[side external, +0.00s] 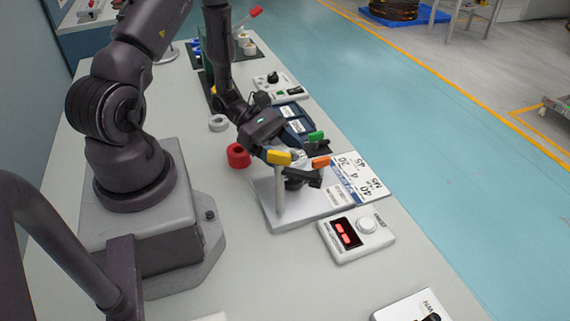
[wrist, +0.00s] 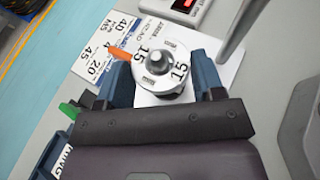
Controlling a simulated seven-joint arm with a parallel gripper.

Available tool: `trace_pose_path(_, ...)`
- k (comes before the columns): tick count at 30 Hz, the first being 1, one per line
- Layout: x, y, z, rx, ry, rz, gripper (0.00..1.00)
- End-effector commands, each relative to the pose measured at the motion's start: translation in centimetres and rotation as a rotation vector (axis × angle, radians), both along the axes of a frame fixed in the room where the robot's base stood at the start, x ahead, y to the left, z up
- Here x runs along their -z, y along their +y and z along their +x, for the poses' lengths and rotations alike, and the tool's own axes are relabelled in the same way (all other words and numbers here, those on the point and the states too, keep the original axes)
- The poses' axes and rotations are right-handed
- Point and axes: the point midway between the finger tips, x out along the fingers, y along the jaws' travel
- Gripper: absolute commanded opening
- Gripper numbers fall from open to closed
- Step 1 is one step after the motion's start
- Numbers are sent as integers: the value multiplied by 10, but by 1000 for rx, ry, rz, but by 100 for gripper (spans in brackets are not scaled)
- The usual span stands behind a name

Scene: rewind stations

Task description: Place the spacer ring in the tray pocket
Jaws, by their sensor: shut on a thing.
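My gripper (side external: 297,160) is low over a pale plate (side external: 262,194) in the side view. A rounded metal stud (wrist: 157,62) shows in the middle of this piece. I cannot tell whether the piece rests on its support or is lifted. Its underside is hidden. A dark blue tray-like unit (side external: 291,112) with white labels lies behind the gripper; I cannot make out a pocket in it.
A thin upright post (side external: 279,198) stands on the plate close to my gripper. Yellow (side external: 278,157), orange (side external: 320,162) and green (side external: 316,136) tabs are nearby. A display box (side external: 355,236) stands in front.

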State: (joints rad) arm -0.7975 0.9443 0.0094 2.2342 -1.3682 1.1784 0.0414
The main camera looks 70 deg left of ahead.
Motion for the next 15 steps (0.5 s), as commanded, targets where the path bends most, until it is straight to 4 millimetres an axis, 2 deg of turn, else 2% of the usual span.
trace_pose_path(9, 37, 0, 0, -1, 2, -1, 33)
trace_pose_path(15, 39, 0, 0, -1, 0, 0, 33)
